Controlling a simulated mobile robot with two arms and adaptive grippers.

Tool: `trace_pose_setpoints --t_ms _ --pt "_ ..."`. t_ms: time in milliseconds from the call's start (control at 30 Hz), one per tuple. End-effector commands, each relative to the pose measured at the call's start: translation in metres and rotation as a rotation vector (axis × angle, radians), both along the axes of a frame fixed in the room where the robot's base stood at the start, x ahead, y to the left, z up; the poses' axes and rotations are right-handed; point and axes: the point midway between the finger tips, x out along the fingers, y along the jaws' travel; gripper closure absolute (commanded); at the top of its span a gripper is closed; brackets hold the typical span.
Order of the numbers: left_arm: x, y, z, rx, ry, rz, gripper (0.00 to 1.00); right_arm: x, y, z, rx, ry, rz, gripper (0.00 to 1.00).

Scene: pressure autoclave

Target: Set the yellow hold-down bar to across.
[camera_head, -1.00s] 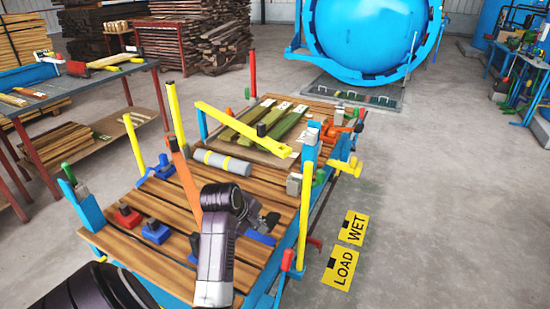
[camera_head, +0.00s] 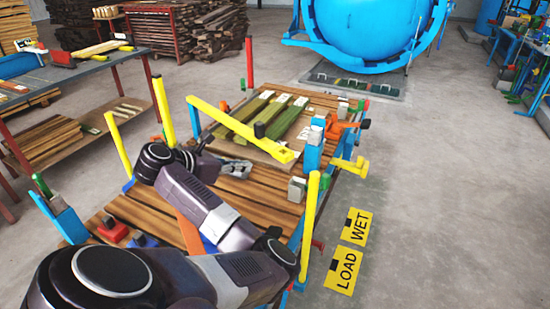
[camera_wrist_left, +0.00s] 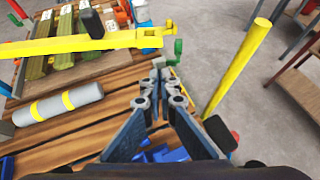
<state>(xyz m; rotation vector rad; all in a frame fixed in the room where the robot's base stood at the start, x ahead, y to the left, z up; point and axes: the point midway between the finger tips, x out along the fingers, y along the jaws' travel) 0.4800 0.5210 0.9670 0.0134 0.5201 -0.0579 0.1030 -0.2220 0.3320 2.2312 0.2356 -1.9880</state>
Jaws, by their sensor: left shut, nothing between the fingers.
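The yellow hold-down bar (camera_head: 232,124) runs slantwise from a blue post on the left over the green boards, its right end close to a blue bracket (camera_head: 313,146). A black knob (camera_head: 260,130) stands on it. The bar crosses the upper left of the left wrist view (camera_wrist_left: 50,46). I cannot tell whether its end touches the bracket. My left gripper (camera_head: 236,168) is shut and empty, on the near side of the bar and apart from it. Its fingertips meet in the left wrist view (camera_wrist_left: 160,82). My right gripper is not in view.
A grey cylinder with yellow bands (camera_wrist_left: 60,103) lies on the slatted deck. Yellow upright stakes (camera_head: 310,225) edge the cart. A yellow lever (camera_head: 350,166) sticks out at right. The floor to the right is clear around the LOAD and WET signs (camera_head: 341,268).

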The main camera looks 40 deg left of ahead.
Motion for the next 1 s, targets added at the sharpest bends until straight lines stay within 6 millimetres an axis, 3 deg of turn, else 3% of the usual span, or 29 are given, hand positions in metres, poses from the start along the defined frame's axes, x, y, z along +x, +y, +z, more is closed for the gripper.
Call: trace_pose_setpoints --t_ms 100,200,367,600,767,1000 --pt "0.0 0.0 0.0 0.002 0.001 -0.001 1.0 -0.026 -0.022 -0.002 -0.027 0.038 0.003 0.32" --pt "0.002 0.0 -0.001 0.002 0.001 -0.001 1.0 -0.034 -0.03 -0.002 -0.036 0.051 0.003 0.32" --pt "0.017 -0.002 -0.01 0.0 0.002 -0.004 1.0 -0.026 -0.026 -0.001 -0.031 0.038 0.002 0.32" --pt "0.06 -0.005 -0.035 -0.001 0.002 -0.005 1.0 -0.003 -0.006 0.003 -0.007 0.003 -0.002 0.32" --pt "0.089 -0.006 -0.051 0.001 0.002 -0.005 1.0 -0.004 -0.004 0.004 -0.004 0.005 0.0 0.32" --pt "0.12 -0.007 -0.049 0.003 0.001 -0.001 1.0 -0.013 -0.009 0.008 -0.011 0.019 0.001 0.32"
